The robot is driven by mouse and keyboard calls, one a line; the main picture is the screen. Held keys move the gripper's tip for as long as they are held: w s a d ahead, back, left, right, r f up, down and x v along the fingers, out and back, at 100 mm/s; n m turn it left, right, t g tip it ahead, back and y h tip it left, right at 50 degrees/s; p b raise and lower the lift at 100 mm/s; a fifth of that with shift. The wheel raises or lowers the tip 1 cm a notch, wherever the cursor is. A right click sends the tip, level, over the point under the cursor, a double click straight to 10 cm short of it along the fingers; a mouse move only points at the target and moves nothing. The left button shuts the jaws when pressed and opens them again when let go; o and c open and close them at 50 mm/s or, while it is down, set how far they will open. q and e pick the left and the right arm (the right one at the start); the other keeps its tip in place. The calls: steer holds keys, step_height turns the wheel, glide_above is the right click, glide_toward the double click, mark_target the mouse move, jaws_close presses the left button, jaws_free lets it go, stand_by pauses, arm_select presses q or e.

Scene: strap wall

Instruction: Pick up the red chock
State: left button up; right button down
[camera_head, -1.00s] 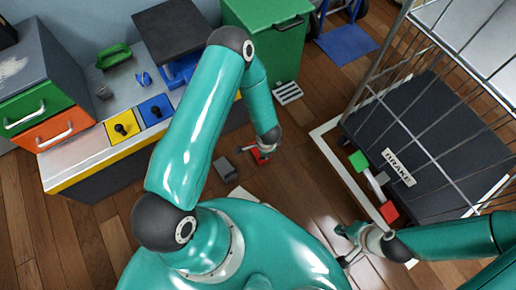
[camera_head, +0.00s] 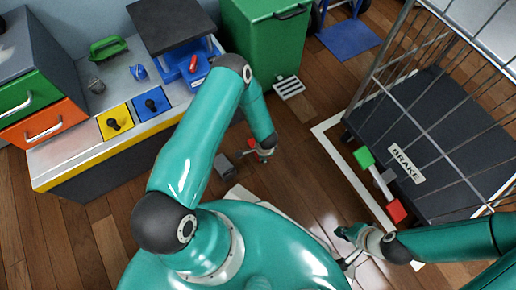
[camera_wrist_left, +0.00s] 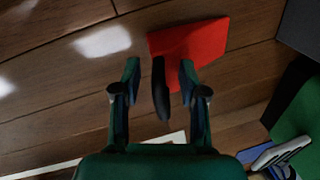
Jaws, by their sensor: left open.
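The red chock (camera_head: 252,144) is on the wood floor, mostly hidden by my left gripper (camera_head: 263,154) in the head view. In the left wrist view the red chock (camera_wrist_left: 195,40) shows as a plain red face just beyond the fingertips, a little right of centre.
A grey block (camera_head: 222,165) lies left of the chock. A wire cage cart (camera_head: 440,150) with a green-and-red brake pedal (camera_head: 381,180) stands at the right. A counter (camera_head: 100,150) is at the left, and a green bin (camera_head: 265,45) and a floor grate (camera_head: 289,88) are behind.

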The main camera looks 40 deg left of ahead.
arm_select(q)
jaws_close()
steer(key=shift+r, duration=0.15)
stand_by(0.6)
